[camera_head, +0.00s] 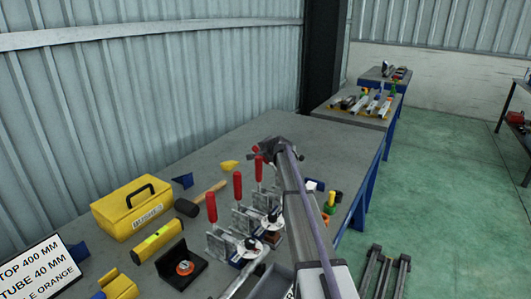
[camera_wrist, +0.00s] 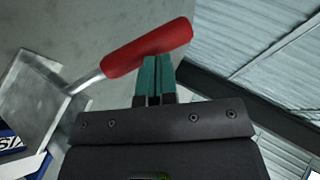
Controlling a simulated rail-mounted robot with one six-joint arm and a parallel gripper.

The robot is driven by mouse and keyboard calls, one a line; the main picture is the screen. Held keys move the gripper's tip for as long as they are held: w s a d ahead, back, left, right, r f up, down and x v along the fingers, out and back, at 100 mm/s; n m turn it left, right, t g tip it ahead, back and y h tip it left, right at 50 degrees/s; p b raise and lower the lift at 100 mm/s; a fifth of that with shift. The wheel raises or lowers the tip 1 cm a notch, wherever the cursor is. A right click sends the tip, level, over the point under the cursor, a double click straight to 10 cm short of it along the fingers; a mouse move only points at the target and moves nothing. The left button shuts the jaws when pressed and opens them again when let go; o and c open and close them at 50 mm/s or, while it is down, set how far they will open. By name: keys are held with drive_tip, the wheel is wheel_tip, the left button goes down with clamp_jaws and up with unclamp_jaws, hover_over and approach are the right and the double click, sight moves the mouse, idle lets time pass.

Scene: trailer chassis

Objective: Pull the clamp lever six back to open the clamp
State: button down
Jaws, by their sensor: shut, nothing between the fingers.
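Several red-handled toggle clamps stand in a row on the grey bench. Upright red levers show at the near one (camera_head: 211,207), the middle one (camera_head: 238,187) and the far one (camera_head: 258,168). No number is readable on them, so I cannot tell which is six. My gripper (camera_head: 262,149) is by the top of the far lever. In the wrist view my teal fingers (camera_wrist: 153,76) are shut and empty. A red lever handle (camera_wrist: 147,48) slants across just past their tips; I cannot tell whether they touch. Its metal rod (camera_wrist: 86,82) runs down left to a metal plate (camera_wrist: 35,95).
A yellow toolbox (camera_head: 131,207), a yellow level (camera_head: 157,240) and a mallet (camera_head: 187,208) lie left of the clamps. A sign (camera_head: 40,270) stands at lower left. A corrugated wall (camera_head: 150,95) borders the bench (camera_head: 245,137), whose far end is clear.

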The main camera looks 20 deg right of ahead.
drive_tip(key=shift+w+a+f+b, duration=0.3)
drive_tip(key=shift+w+f, duration=0.1)
idle(0.3)
drive_tip(key=shift+a+r, duration=0.1)
